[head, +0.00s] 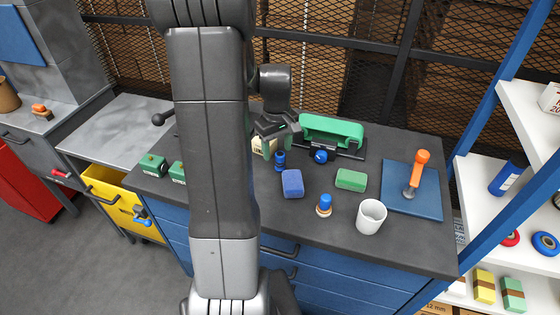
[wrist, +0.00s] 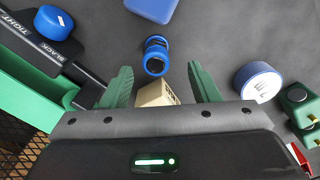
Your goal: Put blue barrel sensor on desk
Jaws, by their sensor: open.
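The blue barrel sensor (head: 280,161) stands upright on the dark desk top (head: 290,222). In the wrist view the sensor (wrist: 156,55) is a blue cylinder with a dark band around its middle, just past the fingertips and roughly centred between them. My gripper (head: 276,133) is above the sensor in the head view. Its green fingers (wrist: 161,76) are spread in the wrist view and hold nothing. I cannot tell the exact height gap between fingers and sensor.
A cream box (head: 264,146) stands close beside the sensor. A green device (head: 331,129) with a blue knob sits behind right. A blue block (head: 292,183), green block (head: 351,180), blue-topped piece (head: 324,205), white cup (head: 370,216) and blue mat (head: 411,190) occupy the front and right.

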